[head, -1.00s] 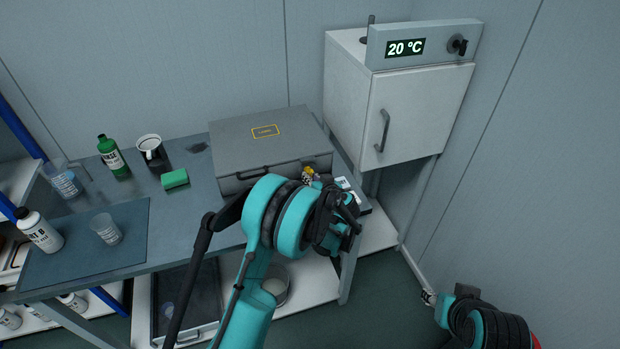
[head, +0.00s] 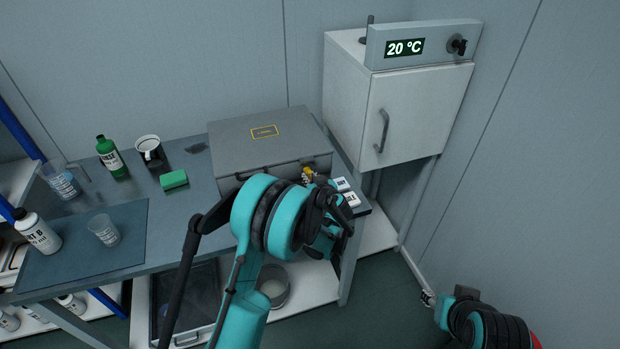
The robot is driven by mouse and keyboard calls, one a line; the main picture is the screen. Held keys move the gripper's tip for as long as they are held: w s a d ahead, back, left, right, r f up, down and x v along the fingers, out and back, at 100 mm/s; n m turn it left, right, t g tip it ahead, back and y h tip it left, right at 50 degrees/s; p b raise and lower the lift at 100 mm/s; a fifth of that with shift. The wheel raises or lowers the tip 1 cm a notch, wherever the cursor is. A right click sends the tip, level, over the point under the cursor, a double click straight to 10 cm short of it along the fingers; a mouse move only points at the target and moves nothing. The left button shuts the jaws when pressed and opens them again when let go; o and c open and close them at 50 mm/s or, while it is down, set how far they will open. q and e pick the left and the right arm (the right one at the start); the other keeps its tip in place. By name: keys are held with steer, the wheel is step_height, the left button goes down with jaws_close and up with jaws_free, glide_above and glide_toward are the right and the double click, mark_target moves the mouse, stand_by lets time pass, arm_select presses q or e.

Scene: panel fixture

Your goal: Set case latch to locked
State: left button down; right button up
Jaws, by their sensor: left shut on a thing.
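The grey case (head: 240,143) with a yellow-framed label sits closed at the right end of the bench. My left gripper (head: 308,175) is at the right part of the case's front face, shut on the case latch there. The latch itself is hidden by the fingers and my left arm, so its position cannot be read. My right gripper (head: 428,298) is low at the right, over the floor and away from the bench. It is too small to tell whether it is open.
White labelled blocks (head: 346,191) lie right of the case. A green sponge (head: 174,180), black-and-white mug (head: 149,146), green bottle (head: 111,157), white bottle (head: 38,232) and beakers (head: 104,230) stand to the left. A white cabinet (head: 414,118) reading 20 °C stands behind on the right.

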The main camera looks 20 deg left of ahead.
arm_select(q)
steer(key=c, duration=1.6)
jaws_free()
steer(key=shift+d, duration=0.1)
steer(key=v, duration=1.2)
steer(key=s+a+r+m+g+h, duration=0.2)
steer(key=s+a+r+h, duration=0.1)
steer(key=s, duration=0.7)
steer(key=s+a+r+m+g+h, duration=0.2)
steer(key=s+a+r+m, duration=0.1)
steer(key=s, duration=0.6)
steer(key=s+d+m+h, duration=0.2)
steer(key=s, duration=0.7)
steer(key=shift+d+f+h, duration=0.2)
steer(key=shift+d+h, duration=0.1)
